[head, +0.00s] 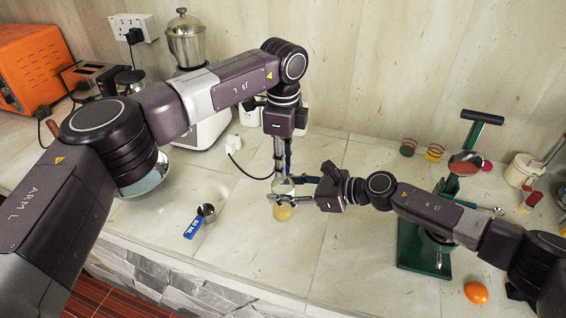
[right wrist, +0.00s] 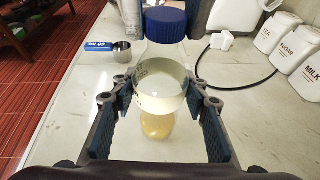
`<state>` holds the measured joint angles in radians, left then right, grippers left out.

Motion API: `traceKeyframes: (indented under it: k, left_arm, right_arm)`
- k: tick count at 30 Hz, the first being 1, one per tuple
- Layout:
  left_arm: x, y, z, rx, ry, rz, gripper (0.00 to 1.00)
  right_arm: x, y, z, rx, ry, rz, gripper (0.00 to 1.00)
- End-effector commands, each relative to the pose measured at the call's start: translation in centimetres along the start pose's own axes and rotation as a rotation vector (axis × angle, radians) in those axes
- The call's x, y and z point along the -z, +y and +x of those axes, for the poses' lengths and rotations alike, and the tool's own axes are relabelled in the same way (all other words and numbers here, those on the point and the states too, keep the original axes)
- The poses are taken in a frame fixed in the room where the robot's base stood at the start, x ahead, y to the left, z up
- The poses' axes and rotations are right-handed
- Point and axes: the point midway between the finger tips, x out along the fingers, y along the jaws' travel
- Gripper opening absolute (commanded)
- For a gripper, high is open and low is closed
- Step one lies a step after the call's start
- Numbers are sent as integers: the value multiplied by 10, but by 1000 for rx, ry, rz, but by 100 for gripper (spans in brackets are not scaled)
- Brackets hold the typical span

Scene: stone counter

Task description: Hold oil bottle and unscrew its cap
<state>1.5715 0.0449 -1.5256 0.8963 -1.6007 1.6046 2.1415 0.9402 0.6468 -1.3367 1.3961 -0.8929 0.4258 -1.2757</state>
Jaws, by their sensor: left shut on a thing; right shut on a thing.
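The oil bottle (head: 283,212) stands upright on the counter, clear with yellow oil low inside. In the right wrist view the bottle (right wrist: 160,92) sits between the pads of my right gripper (right wrist: 160,100), which is shut around its upper body. The blue cap (right wrist: 165,25) is above the bottle, between the fingers of my left gripper (head: 282,172), which comes down from above and is shut on it. In the head view the cap is hidden by the fingers.
A blue-handled measuring cup (head: 193,226) lies left of the bottle. A green press (head: 425,245) and an orange fruit (head: 476,293) are at right. A mixer (head: 190,60) stands behind my left arm. The counter in front of the bottle is clear.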

Motion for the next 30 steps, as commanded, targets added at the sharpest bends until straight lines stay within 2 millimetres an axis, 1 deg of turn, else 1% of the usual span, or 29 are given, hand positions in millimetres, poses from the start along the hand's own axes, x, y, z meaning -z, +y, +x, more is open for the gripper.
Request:
traceKeyframes:
  k: [21,30]
  left_arm:
    - [0,0,-22,1,1,1,0]
    - [0,0,-22,0,0,1,0]
  right_arm:
    - [1,1,0,-3,2,1,0]
    - [1,1,0,-2,2,1,0]
